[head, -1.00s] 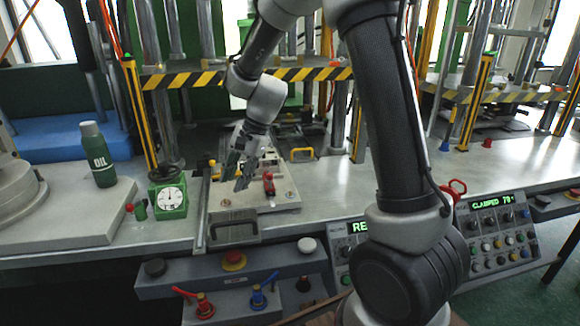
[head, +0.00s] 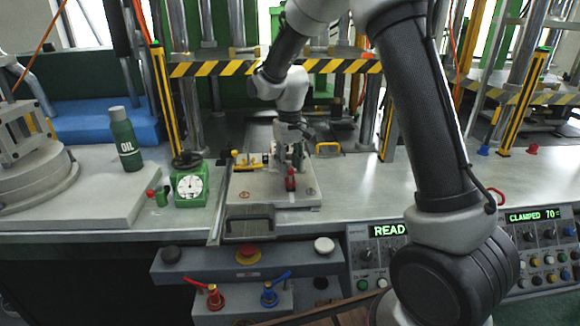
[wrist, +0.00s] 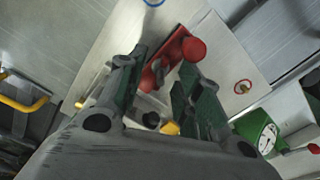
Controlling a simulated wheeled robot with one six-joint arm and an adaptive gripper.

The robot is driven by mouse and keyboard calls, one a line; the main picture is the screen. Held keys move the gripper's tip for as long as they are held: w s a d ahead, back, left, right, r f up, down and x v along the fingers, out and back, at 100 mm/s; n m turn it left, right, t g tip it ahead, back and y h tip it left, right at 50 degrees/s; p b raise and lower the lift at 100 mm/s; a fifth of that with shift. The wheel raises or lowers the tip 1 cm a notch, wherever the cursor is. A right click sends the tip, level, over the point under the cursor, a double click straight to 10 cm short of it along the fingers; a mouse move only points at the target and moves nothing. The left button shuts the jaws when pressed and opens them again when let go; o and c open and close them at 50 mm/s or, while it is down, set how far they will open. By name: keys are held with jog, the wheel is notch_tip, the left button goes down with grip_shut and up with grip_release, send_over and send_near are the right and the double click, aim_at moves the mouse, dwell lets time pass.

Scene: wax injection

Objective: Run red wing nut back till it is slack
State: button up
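The red wing nut (head: 290,182) appears to be the red piece on the pale mould plate (head: 246,192) in the middle of the bench. Part of the red piece is hidden by the fingers.
A green dial gauge (head: 189,187) and a green oil bottle (head: 124,141) stand left of the plate. Yellow-handled clamps (head: 328,148) lie behind it. Press columns and a striped bar (head: 220,68) stand at the back.

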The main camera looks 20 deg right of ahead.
jog(key=shift+f, duration=0.45)
grip_shut()
jog(key=shift+n, duration=2.8)
grip_release()
